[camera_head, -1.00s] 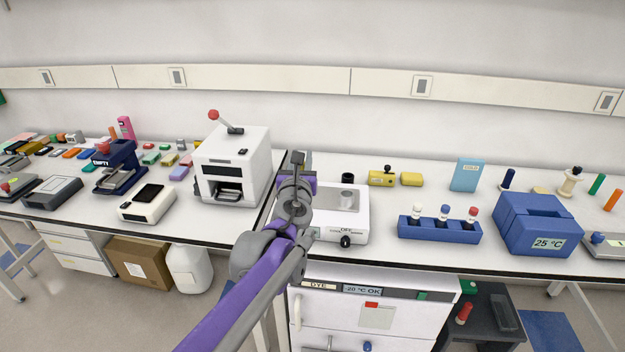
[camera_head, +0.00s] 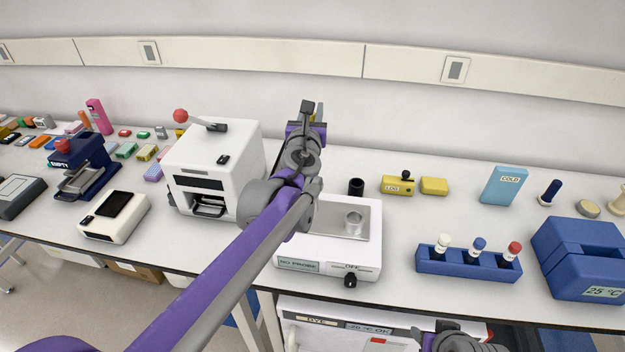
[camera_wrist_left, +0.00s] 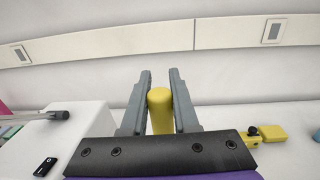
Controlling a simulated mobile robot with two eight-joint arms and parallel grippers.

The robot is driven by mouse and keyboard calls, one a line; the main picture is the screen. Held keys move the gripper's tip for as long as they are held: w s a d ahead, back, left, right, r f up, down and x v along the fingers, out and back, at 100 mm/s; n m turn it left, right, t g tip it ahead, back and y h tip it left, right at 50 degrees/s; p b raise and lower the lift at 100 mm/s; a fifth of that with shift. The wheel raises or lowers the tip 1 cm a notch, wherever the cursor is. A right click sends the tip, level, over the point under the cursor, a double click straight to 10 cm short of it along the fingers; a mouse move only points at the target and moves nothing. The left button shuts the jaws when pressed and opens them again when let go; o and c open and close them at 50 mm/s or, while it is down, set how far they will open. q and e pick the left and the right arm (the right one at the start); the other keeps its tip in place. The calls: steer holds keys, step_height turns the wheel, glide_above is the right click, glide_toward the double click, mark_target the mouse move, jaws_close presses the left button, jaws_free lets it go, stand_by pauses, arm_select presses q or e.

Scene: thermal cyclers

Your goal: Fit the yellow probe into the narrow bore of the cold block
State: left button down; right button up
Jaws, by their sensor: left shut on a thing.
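The yellow probe (camera_wrist_left: 160,112) stands between the two fingers of my left gripper (camera_wrist_left: 161,76) in the left wrist view, which is shut on it. In the head view my left gripper (camera_head: 311,110) is raised above the bench behind a white unit (camera_head: 322,262), and a sliver of the probe (camera_head: 320,113) shows beside it. The unit reads NO PROBE and OFF. A metal cylinder (camera_head: 354,222) with an open top stands on its plate. I cannot tell which is the cold block; no narrow bore is clear. My right gripper (camera_head: 447,328) is partly cut off at the bottom edge.
A white machine with a red-knobbed lever (camera_head: 213,170) stands close left of my left arm. A black cup (camera_head: 356,187) and yellow LOG box (camera_head: 397,186) are behind the unit. A blue tube rack (camera_head: 468,263) and blue 25 °C block (camera_head: 583,258) stand right.

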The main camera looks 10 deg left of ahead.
arm_select(q)
step_height(320, 180, down, 16)
steer(key=b, duration=0.3)
steer(key=shift+s+b, duration=0.25)
steer(key=shift+b, duration=0.05)
arm_select(e)
steer(key=s+f, duration=0.3)
steer(key=f, duration=0.2)
steer(key=shift+s+f+g, duration=0.25)
steer(key=shift+f+g, duration=0.05)
steer(key=shift+f, duration=0.1)
steer(key=shift+w, duration=0.1)
arm_select(q)
steer(key=c, duration=0.7)
jaws_free()
steer(key=shift+w, duration=0.1)
steer(key=s, duration=0.8)
steer(key=s+b, duration=0.1)
steer(key=s, duration=0.3)
steer(key=shift+s+d, duration=0.1)
steer(key=shift+d, duration=0.25)
arm_select(e)
steer(key=shift+s+f, duration=0.35)
steer(key=shift+f, duration=0.5)
